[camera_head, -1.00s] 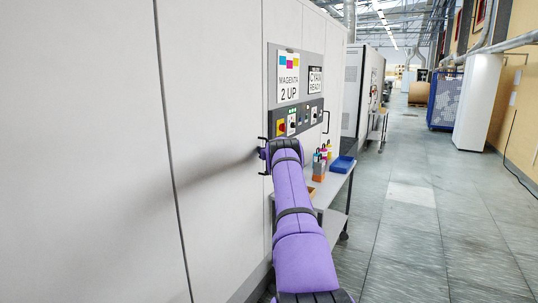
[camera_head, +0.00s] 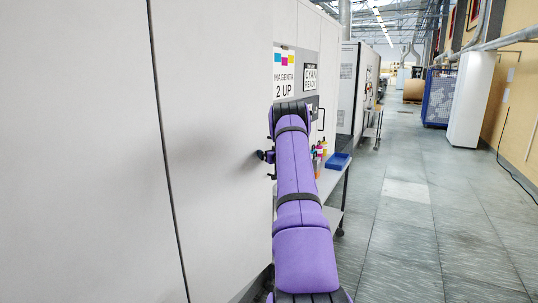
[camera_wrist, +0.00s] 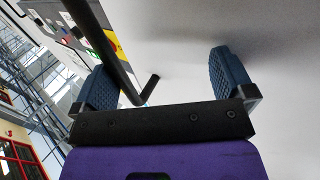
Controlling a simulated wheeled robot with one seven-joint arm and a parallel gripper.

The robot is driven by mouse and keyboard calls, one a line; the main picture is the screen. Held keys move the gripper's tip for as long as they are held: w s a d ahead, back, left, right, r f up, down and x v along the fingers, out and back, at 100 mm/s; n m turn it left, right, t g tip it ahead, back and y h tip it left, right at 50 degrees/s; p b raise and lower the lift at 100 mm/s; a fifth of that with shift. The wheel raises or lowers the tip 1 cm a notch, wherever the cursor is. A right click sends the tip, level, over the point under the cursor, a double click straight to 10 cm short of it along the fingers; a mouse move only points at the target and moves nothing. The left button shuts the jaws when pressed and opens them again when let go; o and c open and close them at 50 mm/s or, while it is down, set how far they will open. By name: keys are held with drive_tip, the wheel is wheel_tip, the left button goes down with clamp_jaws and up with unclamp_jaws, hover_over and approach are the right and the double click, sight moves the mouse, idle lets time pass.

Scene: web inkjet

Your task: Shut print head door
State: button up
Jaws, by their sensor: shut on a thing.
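The print head door appears to be the large pale panel (camera_head: 215,140) along the left in the head view. I cannot tell whether it sits flush. A dark handle (camera_head: 273,173) shows at its right edge, partly hidden by my arm. My gripper (camera_head: 264,156) is at that handle, against the pale panel. In the wrist view my gripper (camera_wrist: 165,85) shows two blue fingers standing apart. The black handle bar (camera_wrist: 105,45) passes between them, close to the left finger. My gripper is shut on the handle.
A cart with a blue tray (camera_head: 337,161) and bottles stands close by. The aisle floor (camera_head: 410,230) to the right is clear. A blue cage (camera_head: 438,98) stands farther off.

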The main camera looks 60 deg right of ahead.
drive_tip(key=shift+w+a+f, duration=0.3)
drive_tip(key=shift+w+a, duration=0.15)
drive_tip(key=shift+a, duration=0.05)
drive_tip(key=shift+s+d+r, duration=0.1)
drive_tip(key=shift+s+d, duration=0.15)
drive_tip(key=shift+s, duration=0.15)
drive_tip(key=shift+c, duration=0.4)
drive_tip(key=shift+s+d+r, duration=0.1)
drive_tip(key=shift+s+d, duration=0.05)
drive_tip(key=shift+s, duration=1.2)
drive_tip(key=shift+s+d, duration=0.15)
drive_tip(key=shift+s, duration=1.2)
drive_tip(key=c, duration=0.7)
drive_tip(key=shift+s+d+r, duration=0.1)
drive_tip(key=shift+s+d, duration=0.1)
drive_tip(key=shift+s, duration=1)
drive_tip(key=shift+s+d, duration=0.15)
drive_tip(key=shift+s, duration=1)
drive_tip(key=shift+s+d+r, duration=0.1)
drive_tip(key=shift+s+d, duration=0.1)
drive_tip(key=shift+s, duration=1)
